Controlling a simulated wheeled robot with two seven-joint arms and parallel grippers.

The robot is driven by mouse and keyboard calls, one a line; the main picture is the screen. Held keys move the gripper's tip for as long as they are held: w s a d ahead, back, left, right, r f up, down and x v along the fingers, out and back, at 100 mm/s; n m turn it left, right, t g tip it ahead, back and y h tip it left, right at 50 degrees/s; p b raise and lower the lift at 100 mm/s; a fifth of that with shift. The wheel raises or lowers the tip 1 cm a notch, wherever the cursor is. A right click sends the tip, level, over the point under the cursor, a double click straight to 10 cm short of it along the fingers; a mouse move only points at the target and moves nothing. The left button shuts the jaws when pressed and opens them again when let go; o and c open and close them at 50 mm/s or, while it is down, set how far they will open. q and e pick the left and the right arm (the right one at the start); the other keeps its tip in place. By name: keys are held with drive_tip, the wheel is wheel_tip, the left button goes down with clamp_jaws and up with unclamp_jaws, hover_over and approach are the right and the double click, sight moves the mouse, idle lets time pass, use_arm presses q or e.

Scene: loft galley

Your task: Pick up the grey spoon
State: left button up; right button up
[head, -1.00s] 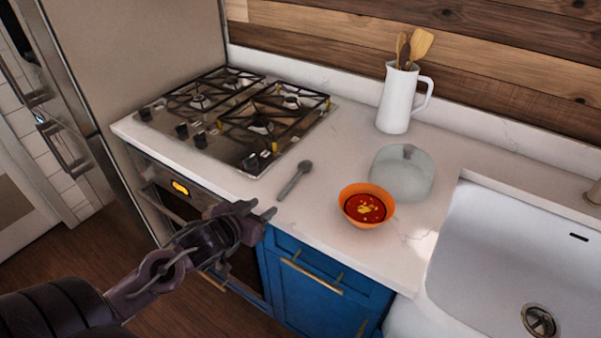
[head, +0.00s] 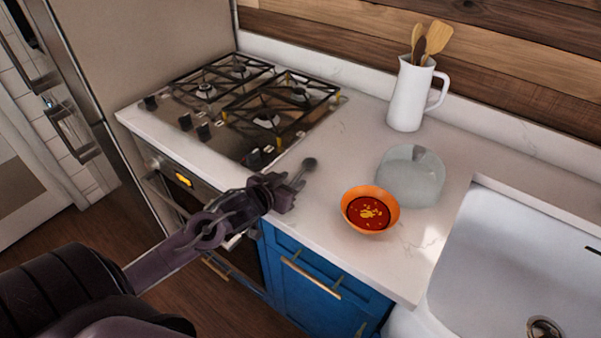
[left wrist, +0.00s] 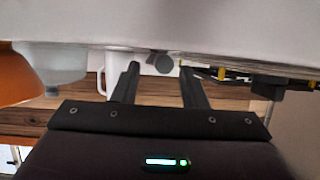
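The grey spoon (head: 307,167) lies on the white counter between the stove and the orange bowl. Its bowl end points away from me, and my left gripper partly covers its handle in the head view. My left gripper (head: 289,186) is at the counter's front edge, at the handle end of the spoon. In the left wrist view, which looks upside down, the two fingers (left wrist: 158,88) are apart with nothing held between them. The round end of the spoon (left wrist: 162,63) shows beyond the fingertips, between them. My right gripper is not in view.
An orange bowl of red soup (head: 369,212) stands right of the spoon, with a pale glass dome (head: 411,178) behind it. A white jug (head: 407,97) holds wooden utensils at the back. A gas stove (head: 232,108) is left, a white sink (head: 500,250) right.

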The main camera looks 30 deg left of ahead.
use_arm(q)
drive_tip(key=shift+x, duration=0.8)
clamp_jaws()
drive_tip(key=shift+s, duration=0.1)
drive_tip(key=shift+r, duration=0.1)
